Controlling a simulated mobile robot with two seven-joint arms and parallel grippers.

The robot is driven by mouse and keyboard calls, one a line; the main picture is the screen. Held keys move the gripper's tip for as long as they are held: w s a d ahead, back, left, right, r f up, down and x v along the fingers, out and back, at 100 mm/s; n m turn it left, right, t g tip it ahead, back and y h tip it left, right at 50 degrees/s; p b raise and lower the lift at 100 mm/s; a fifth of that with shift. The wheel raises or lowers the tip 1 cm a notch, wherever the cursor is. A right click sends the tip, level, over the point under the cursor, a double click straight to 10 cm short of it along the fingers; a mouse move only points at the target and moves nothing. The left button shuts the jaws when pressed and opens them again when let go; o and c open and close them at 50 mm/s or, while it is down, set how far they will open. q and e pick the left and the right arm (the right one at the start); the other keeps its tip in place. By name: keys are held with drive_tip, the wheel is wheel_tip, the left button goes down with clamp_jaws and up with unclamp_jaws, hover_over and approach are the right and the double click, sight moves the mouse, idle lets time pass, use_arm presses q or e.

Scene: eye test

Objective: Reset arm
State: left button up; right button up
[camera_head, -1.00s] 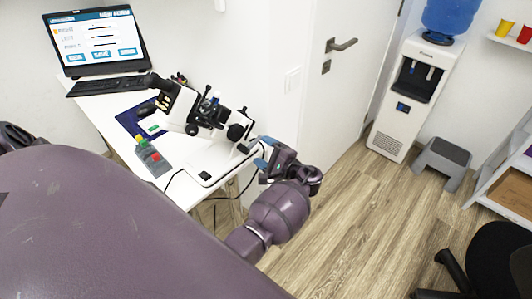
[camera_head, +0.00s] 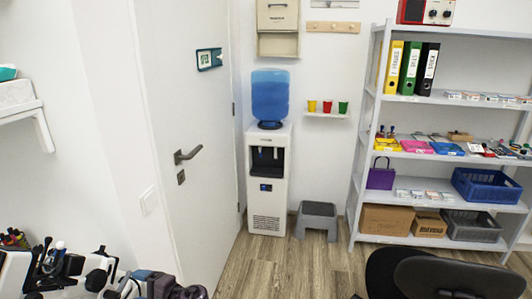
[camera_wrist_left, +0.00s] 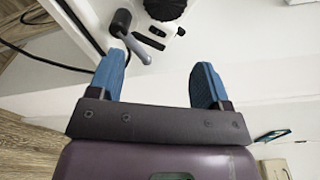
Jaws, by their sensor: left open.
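My left gripper (camera_wrist_left: 158,80) shows in the left wrist view with its two blue fingers wide apart. Nothing is between them. A black round knob (camera_wrist_left: 165,6) and a white part with black pieces lie past the fingertips and look like part of the microscope. In the head view, the white and black microscope (camera_head: 62,268) is cut off at the bottom left. My purple left arm shows beside it at the bottom edge, and its fingers cannot be made out there. My right gripper is in neither view.
A closed white door (camera_head: 190,110) with a lever handle (camera_head: 187,155) stands beyond the arm. A water dispenser (camera_head: 268,185), a grey step stool (camera_head: 316,218) and a shelf rack (camera_head: 362,150) are further back. A black chair (camera_head: 455,278) stands at the bottom right. Wooden floor between is clear.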

use_arm(q)
drive_tip(key=w+d+n+t+h, duration=0.1)
drive_tip(key=w+d+t+h, duration=0.3)
drive_tip(key=w+t+h, duration=0.25)
drive_tip(key=s+d+n+t+h, duration=0.25)
drive_tip(key=s+d+h, duration=0.2)
drive_tip(key=h, duration=0.25)
drive_tip(key=s+d+f+n+h, duration=0.1)
drive_tip(key=s+f, duration=0.2)
drive_tip(key=s, duration=0.9)
drive_tip(key=s+f+n+h, duration=0.1)
drive_tip(key=s+f, duration=0.3)
drive_tip(key=s, duration=0.8)
drive_tip(key=shift+s+d+f+h, duration=0.15)
drive_tip(key=shift+s+d+h, duration=0.2)
drive_tip(key=shift+h, duration=0.4)
drive_tip(key=shift+w, duration=0.15)
drive_tip(key=shift+c, duration=0.3)
